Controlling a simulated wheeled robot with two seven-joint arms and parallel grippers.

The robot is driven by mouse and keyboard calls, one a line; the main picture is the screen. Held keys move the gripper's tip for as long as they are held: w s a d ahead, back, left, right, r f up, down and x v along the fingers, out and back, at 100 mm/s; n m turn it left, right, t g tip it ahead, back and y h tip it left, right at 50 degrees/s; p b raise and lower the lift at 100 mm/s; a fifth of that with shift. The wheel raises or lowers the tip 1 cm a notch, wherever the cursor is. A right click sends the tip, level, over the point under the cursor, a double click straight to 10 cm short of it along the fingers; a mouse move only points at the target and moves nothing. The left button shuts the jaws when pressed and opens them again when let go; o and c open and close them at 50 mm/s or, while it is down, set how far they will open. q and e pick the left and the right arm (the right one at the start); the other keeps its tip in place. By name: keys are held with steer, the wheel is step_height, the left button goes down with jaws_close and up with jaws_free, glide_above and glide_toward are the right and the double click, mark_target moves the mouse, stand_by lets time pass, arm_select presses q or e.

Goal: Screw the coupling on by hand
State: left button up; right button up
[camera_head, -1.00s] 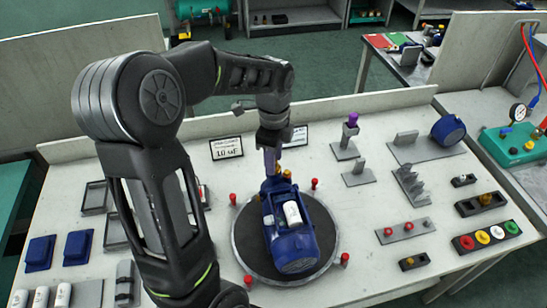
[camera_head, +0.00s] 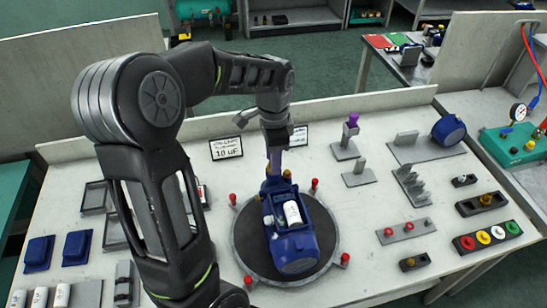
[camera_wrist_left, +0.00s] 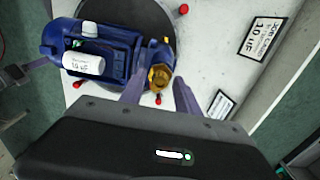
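The blue pump (camera_head: 292,240) with a white capacitor (camera_head: 292,213) lies on the dark round turntable (camera_head: 245,262). A brass coupling (camera_wrist_left: 159,77) sits at the pump's far end. My left gripper (camera_head: 273,172) reaches down over that end from above. In the left wrist view its two fingers (camera_wrist_left: 159,88) are apart, one on each side of the coupling; I cannot tell whether they touch it. A grey shape with a purplish tip (camera_wrist_left: 35,65) at that view's left edge looks like part of my right gripper; its fingers are not clear. The head view does not show it.
Red posts (camera_head: 315,184) stand around the turntable. Placards (camera_head: 226,148) stand behind it. Grey holders (camera_head: 408,183) and a row of coloured caps (camera_head: 482,237) are to the right. Blue blocks (camera_head: 77,247) and trays lie left. My left arm hides part of the table.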

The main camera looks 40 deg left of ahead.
arm_select(q)
steer(key=shift+n, duration=1.7)
steer(key=n, duration=0.3)
steer(key=shift+c, duration=0.2)
jaws_close()
